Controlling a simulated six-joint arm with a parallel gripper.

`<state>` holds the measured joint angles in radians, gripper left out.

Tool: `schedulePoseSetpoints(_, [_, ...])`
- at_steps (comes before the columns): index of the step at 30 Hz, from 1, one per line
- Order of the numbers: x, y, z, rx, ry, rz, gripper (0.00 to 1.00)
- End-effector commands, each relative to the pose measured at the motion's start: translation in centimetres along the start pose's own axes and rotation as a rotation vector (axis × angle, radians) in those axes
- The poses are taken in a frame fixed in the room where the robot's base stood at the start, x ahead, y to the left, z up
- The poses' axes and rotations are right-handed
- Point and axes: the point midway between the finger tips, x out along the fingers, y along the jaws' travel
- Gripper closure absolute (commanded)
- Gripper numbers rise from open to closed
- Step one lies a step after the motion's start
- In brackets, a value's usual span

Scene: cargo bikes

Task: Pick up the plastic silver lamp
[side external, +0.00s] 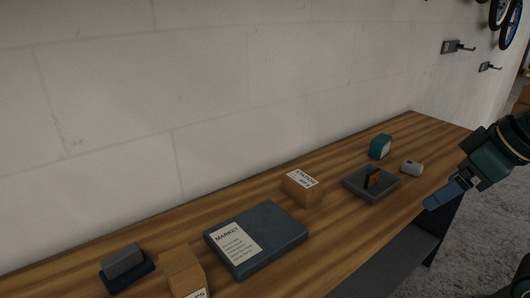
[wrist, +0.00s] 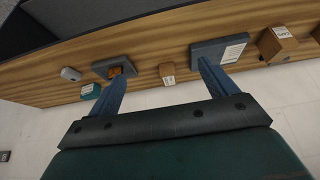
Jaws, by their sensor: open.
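A small silver, rounded object that looks like the lamp (side external: 411,168) lies on the wooden bench near its far right end, right of a grey tray. It also shows at the left in the wrist view (wrist: 71,74). My gripper (side external: 444,194) is at the right in the side view, apart from the lamp and to its right. In the wrist view its two blue fingers (wrist: 161,72) are spread wide, with nothing held between them. The lamp lies outside the fingers, to the left.
The grey tray (side external: 390,193) holds a dark orange-brown item (side external: 372,178). A teal object (side external: 380,147) stands behind the lamp. A labelled box (side external: 303,193), a slate slab marked MARKET (side external: 275,222), another box (side external: 181,268) and a grey block on a dark base (side external: 124,261) stand further left.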

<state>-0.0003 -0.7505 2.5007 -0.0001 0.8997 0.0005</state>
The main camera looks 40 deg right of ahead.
Motion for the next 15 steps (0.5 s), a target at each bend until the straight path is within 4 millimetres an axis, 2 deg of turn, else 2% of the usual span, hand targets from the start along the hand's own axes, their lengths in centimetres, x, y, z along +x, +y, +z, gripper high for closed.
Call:
schedulePoseSetpoints(8, [-0.1, 0.2, -0.7, 0.021, -0.009, 0.004, 0.15])
schedulePoseSetpoints(15, [-0.1, 1.2, -3.8, 0.12, -0.055, 0.021, 0.15])
